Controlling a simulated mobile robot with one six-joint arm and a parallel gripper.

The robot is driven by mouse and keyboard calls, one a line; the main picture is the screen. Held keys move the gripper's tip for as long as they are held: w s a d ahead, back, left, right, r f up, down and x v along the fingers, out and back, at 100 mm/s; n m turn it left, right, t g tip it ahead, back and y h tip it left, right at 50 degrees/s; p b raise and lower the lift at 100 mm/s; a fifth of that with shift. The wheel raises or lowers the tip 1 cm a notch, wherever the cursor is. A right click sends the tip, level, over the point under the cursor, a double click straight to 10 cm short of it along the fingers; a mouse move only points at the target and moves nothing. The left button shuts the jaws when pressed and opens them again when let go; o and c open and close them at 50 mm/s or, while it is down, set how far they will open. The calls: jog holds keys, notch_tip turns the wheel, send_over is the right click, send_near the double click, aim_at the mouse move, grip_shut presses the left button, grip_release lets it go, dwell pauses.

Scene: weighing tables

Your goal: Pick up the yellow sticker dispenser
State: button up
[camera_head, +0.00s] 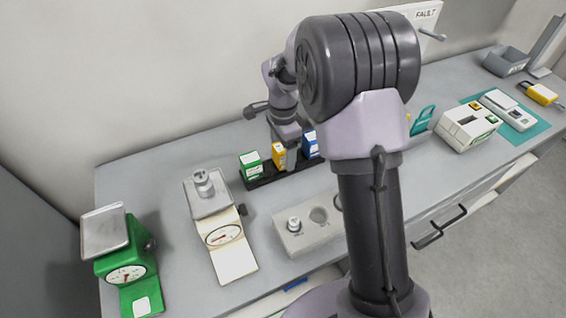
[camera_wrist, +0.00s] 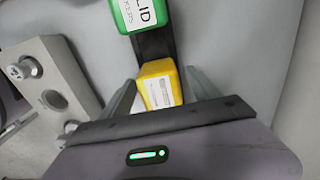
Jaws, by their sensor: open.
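The yellow sticker dispenser (camera_head: 278,154) stands in a black rack (camera_head: 262,181), between a green dispenser (camera_head: 250,164) and a blue one (camera_head: 310,144). In the wrist view the yellow dispenser (camera_wrist: 158,72) shows a white label and lies between the fingers of my gripper (camera_wrist: 161,95). The gripper is open, with a finger on either side of the dispenser; I cannot tell whether either touches it. The dispenser's lower part is hidden by the gripper body. The green dispenser (camera_wrist: 138,12) is just beyond it, with the black rack (camera_wrist: 155,45) showing between them.
A green scale (camera_head: 125,273) and a cream scale (camera_head: 228,245) stand at the left. A grey block (camera_head: 290,240) with a weight and a round hole sits in front of the rack. A white device (camera_head: 468,127) and a teal mat (camera_head: 535,131) are at the right.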

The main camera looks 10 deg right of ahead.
jog(key=shift+f, duration=0.1)
jog(key=shift+c, duration=0.4)
grip_shut()
notch_tip(320, 180, up, 10)
jog(key=p, duration=0.3)
jog(key=shift+p, duration=0.35)
